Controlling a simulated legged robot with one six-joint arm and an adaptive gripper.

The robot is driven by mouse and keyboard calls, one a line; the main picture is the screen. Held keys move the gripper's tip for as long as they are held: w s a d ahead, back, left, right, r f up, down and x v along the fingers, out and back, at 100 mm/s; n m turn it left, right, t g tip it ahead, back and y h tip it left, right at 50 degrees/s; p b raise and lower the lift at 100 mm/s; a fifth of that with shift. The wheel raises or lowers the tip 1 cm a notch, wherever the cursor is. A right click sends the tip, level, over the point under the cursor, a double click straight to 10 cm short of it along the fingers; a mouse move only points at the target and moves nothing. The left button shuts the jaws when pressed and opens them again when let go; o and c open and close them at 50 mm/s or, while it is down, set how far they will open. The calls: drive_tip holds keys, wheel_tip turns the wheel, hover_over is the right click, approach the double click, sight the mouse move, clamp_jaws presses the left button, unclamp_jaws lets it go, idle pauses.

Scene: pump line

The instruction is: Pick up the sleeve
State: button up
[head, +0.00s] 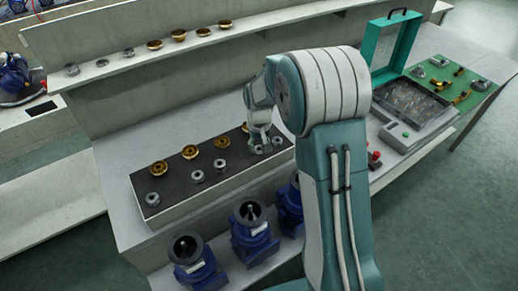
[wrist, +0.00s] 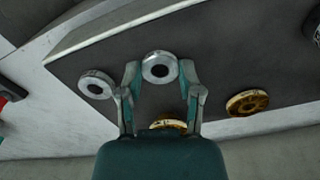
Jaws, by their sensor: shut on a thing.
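A silver ring-shaped sleeve (wrist: 147,75) with a dark round hole sits between my two fingertips in the wrist view. My gripper (wrist: 160,73) is shut on this sleeve, a finger on each side. The sleeve is over or on the dark mat (wrist: 225,65); I cannot tell whether it is lifted. In the head view my gripper (head: 262,145) is low over the right end of the dark mat (head: 180,185), and the fingers partly hide the sleeve. Another silver ring (wrist: 96,84) lies just left of my gripper in the wrist view.
Brass rings (wrist: 247,103) and other silver rings (head: 196,177) lie on the mat. Blue pumps (head: 252,235) stand in front of it. A shelf (head: 130,75) with rings is behind. A green open-lidded case (head: 393,45) stands at the right.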

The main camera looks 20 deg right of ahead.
drive_tip(key=shift+s+f, duration=0.15)
drive_tip(key=shift+f, duration=0.05)
